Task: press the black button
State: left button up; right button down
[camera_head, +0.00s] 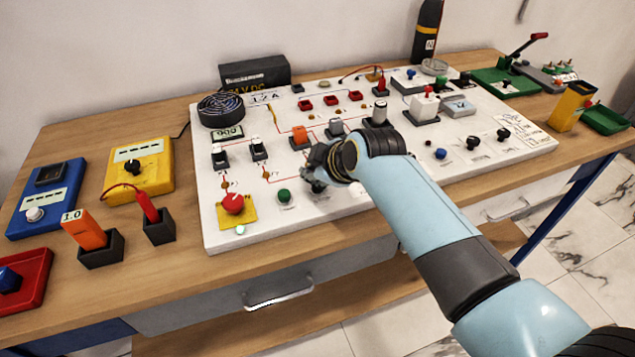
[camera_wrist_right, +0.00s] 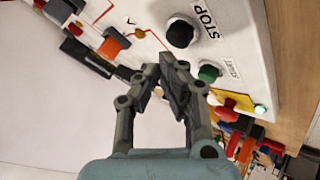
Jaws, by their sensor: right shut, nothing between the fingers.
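The black button (camera_wrist_right: 180,33) shows in the right wrist view, a round dark knob on the white panel (camera_wrist_right: 240,50) beside a STOP label. The green button (camera_wrist_right: 209,73) sits next to it. My right gripper (camera_wrist_right: 165,75) is shut and empty; in that view the black button appears just beyond its fingertips, with a gap in the picture. In the head view my right gripper (camera_head: 318,170) is over the front of the panel, right of the green button (camera_head: 284,196). There the gripper crowds the black button's spot, and I cannot clearly make the button out. My left gripper is not in view.
A red mushroom knob (camera_head: 233,203) on a yellow plate is left of the green button. An orange switch (camera_head: 299,136), a grey block (camera_head: 336,128) and a black-and-white switch (camera_head: 379,112) stand behind the gripper. Several test units cover the bench's left.

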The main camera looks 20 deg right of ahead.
aim_at(315, 186)
jog(key=shift+f, duration=0.1)
jog(key=shift+f, duration=0.3)
jog(key=shift+f+b, duration=0.45)
jog(key=shift+f, duration=0.1)
dwell(0.9)
jog(key=shift+r, duration=0.1)
jog(key=shift+r+p, duration=0.85)
jog(key=shift+p, duration=0.2)
jog(key=shift+r, duration=0.1)
notch_tip(315, 186, up, 5)
jog(key=p, duration=0.5)
